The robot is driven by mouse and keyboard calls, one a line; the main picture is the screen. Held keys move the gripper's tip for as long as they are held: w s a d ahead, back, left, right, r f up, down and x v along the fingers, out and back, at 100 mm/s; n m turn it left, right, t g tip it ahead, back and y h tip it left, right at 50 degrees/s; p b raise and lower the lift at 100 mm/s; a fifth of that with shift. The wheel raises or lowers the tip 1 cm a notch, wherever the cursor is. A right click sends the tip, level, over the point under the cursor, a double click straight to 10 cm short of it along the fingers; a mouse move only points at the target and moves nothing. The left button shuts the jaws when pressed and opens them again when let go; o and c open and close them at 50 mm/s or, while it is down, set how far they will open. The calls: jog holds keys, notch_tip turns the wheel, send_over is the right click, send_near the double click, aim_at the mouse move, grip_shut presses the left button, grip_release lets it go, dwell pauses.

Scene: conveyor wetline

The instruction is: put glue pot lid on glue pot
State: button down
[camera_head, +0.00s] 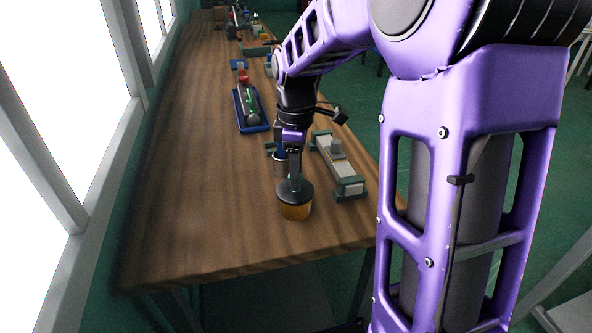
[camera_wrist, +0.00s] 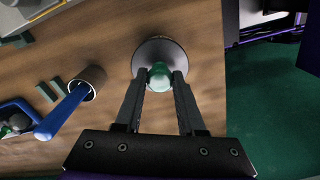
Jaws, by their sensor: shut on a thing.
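The glue pot (camera_head: 295,211) is a yellow-orange pot standing near the table's front right edge. The glue pot lid (camera_head: 309,195) is a dark disc directly over the pot's mouth; I cannot tell whether it rests fully on the rim. In the wrist view the lid (camera_wrist: 172,48) hides the pot below it. My gripper (camera_head: 294,178) points down from above, its fingers shut on the lid's green knob (camera_wrist: 160,76). The fingertips (camera_wrist: 161,80) press the knob from both sides.
A cup (camera_wrist: 95,75) with a blue-handled tool (camera_wrist: 62,112) stands close behind the pot. A grey fixture with green ends (camera_head: 338,165) lies to the right. A blue tray (camera_head: 239,112) with items lies farther back. The table's left and front areas (camera_head: 200,220) are clear.

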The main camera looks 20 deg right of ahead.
jog(key=shift+f, duration=0.25)
jog(key=shift+c, duration=2.2)
grip_release()
notch_tip(320, 180, up, 18)
jog(key=p, duration=0.3)
jog(key=shift+f+p, duration=0.25)
jog(key=shift+p, duration=0.1)
